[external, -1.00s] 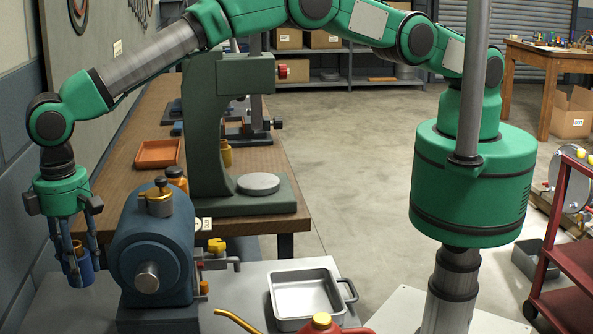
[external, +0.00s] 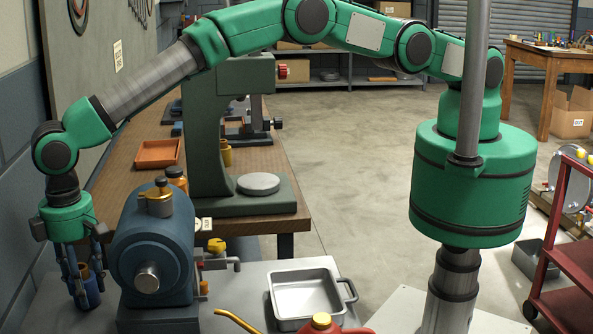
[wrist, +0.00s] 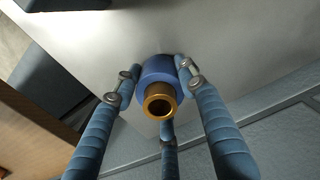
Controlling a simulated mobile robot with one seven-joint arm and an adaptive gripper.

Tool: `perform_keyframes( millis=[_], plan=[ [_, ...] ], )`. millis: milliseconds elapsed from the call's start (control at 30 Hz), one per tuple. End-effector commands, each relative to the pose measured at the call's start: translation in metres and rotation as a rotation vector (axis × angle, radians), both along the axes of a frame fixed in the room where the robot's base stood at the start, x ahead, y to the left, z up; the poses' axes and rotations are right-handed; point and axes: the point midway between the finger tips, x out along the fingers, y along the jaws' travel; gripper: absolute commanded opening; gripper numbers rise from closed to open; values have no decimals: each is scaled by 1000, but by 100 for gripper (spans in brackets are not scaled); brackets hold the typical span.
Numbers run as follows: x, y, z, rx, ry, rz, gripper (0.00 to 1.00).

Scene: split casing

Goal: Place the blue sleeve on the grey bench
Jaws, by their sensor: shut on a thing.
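The blue sleeve (external: 91,291) is held upright between the fingers of my gripper (external: 84,285), at the left of the external view, beside the dark blue casing machine. A brass-coloured tube end stands out of its top. In the wrist view the sleeve (wrist: 153,71) is at the middle, with my gripper's fingers (wrist: 158,80) closed around it. The pale grey bench (external: 255,277) lies below; it also fills the upper part of the wrist view (wrist: 110,28). I cannot tell whether the sleeve's bottom touches the bench.
The dark blue casing (external: 152,245) stands close to the right of my gripper. A metal tray (external: 303,293) and a red can (external: 322,321) are further right. The wall (external: 20,220) is close on the left. A wooden workbench (external: 150,125) with a green press is behind.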

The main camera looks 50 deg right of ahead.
Motion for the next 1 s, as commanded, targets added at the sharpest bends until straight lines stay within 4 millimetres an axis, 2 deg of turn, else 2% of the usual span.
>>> perform_keyframes(
  millis=[433,467,533,567,1000],
  plan=[
    [1,1,-1,4,-2,0,0],
    [0,0,-4,1,-1,0,43],
    [0,0,-3,1,-1,0,57],
    [0,0,-3,1,-1,0,60],
    [0,0,1,1,-1,0,60]
  ],
)
